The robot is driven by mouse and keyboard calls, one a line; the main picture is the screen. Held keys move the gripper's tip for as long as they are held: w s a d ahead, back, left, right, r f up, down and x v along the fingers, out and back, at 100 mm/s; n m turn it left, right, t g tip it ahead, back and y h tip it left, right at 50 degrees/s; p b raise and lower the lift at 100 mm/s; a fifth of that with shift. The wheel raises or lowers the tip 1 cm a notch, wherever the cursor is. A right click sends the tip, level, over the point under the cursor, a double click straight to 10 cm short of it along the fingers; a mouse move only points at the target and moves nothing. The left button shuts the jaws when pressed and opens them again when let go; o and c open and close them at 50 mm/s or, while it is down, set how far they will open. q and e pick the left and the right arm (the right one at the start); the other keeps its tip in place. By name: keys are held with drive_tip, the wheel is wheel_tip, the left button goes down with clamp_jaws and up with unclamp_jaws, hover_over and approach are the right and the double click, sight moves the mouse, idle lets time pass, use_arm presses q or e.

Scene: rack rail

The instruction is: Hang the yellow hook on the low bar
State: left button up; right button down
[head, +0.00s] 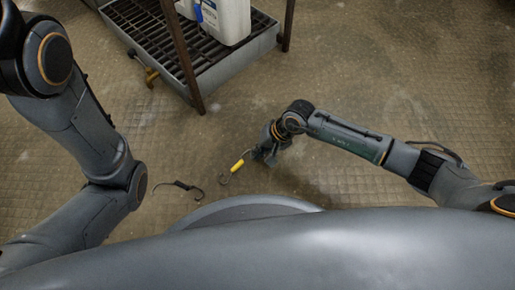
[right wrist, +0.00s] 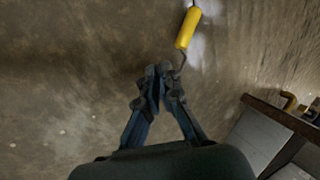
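The yellow hook (head: 238,166) has a yellow sleeve and a thin curved metal end toward the lower left in the head view. My right gripper (head: 263,153) is at its other end. In the right wrist view the yellow sleeve (right wrist: 187,28) is beyond my right fingertips (right wrist: 160,80), with thin metal running back to them. The fingers are nearly together and look shut on that metal; the exact contact is partly hidden. My left gripper is out of view; only my left arm shows. I cannot single out the low bar with certainty.
A rack with dark posts and a grated grey tray (head: 258,48) stands at the top, holding a white jug (head: 228,18). A black hook (head: 182,185) lies on the floor near my base. A brass-coloured fitting (head: 151,75) is at the tray's left. Floor right of the rack is clear.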

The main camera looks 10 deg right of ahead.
drive_tip(key=shift+r, duration=0.15)
drive_tip(key=shift+f+b, duration=0.4)
drive_tip(key=c, duration=1.7)
unclamp_jaws()
drive_tip(key=shift+r, duration=0.1)
drive_tip(key=shift+o, duration=0.9)
drive_tip(key=shift+r+p, duration=0.5)
drive_tip(key=shift+p, duration=0.15)
drive_tip(key=p+v, duration=0.7)
drive_tip(key=v, duration=0.4)
drive_tip(key=shift+d+r+p, duration=0.15)
drive_tip(key=shift+r+p, duration=0.15)
drive_tip(key=shift+p, duration=0.1)
